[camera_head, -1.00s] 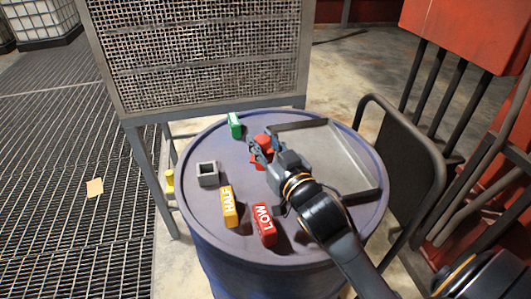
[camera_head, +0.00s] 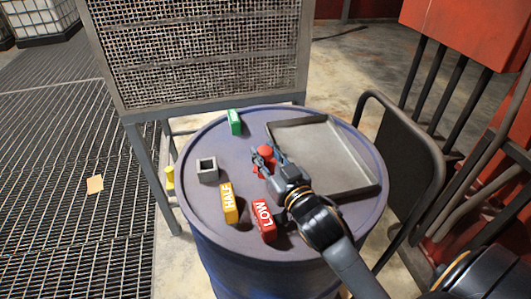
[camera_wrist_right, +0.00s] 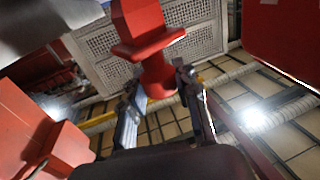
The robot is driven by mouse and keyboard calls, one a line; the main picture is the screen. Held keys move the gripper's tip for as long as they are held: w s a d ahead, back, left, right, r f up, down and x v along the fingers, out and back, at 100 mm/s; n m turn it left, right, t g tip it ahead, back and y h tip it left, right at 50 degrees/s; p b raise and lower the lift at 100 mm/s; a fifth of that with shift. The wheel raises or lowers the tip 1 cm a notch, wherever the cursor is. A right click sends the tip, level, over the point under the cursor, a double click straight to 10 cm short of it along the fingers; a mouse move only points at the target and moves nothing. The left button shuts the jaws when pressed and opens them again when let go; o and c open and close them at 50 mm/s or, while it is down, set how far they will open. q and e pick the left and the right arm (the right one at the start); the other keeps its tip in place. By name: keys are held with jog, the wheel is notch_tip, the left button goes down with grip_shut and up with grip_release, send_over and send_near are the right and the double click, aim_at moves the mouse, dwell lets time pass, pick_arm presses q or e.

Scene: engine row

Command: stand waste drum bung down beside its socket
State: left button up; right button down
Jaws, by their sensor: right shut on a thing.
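The red waste drum bung (camera_head: 266,152) is in my right gripper (camera_head: 264,160), over the blue drum top just left of the metal tray. My right gripper is shut on it. In the right wrist view the bung (camera_wrist_right: 152,45) has a wide flange and a narrower stem, which sits between the two fingers (camera_wrist_right: 162,95). The grey square socket (camera_head: 207,170), open at the top, is on the drum to the left of the bung, apart from it. I cannot tell whether the bung's bottom touches the drum. My left gripper is not in view.
The drum top (camera_head: 250,262) also carries a green block (camera_head: 234,122), a yellow HALF block (camera_head: 229,203), a red LOW block (camera_head: 264,220) and an empty metal tray (camera_head: 335,165). Free room lies between socket and bung. A mesh-sided frame (camera_head: 200,55) stands behind.

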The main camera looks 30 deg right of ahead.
jog(key=c, duration=1.1)
grip_release()
jog(key=shift+f, duration=0.35)
jog(key=shift+o, duration=0.5)
jog(key=shift+f, duration=0.1)
jog(key=shift+r, duration=0.3)
jog(key=shift+s+r, duration=0.1)
jog(key=shift+r, duration=0.1)
jog(key=s+b, duration=0.1)
jog(key=s, duration=0.4)
jog(key=shift+b, duration=0.3)
jog(key=shift+s+a+r+p, duration=0.1)
jog(key=shift+s+r+p, duration=0.15)
jog(key=shift+s+p, duration=0.25)
jog(key=shift+s, duration=0.6)
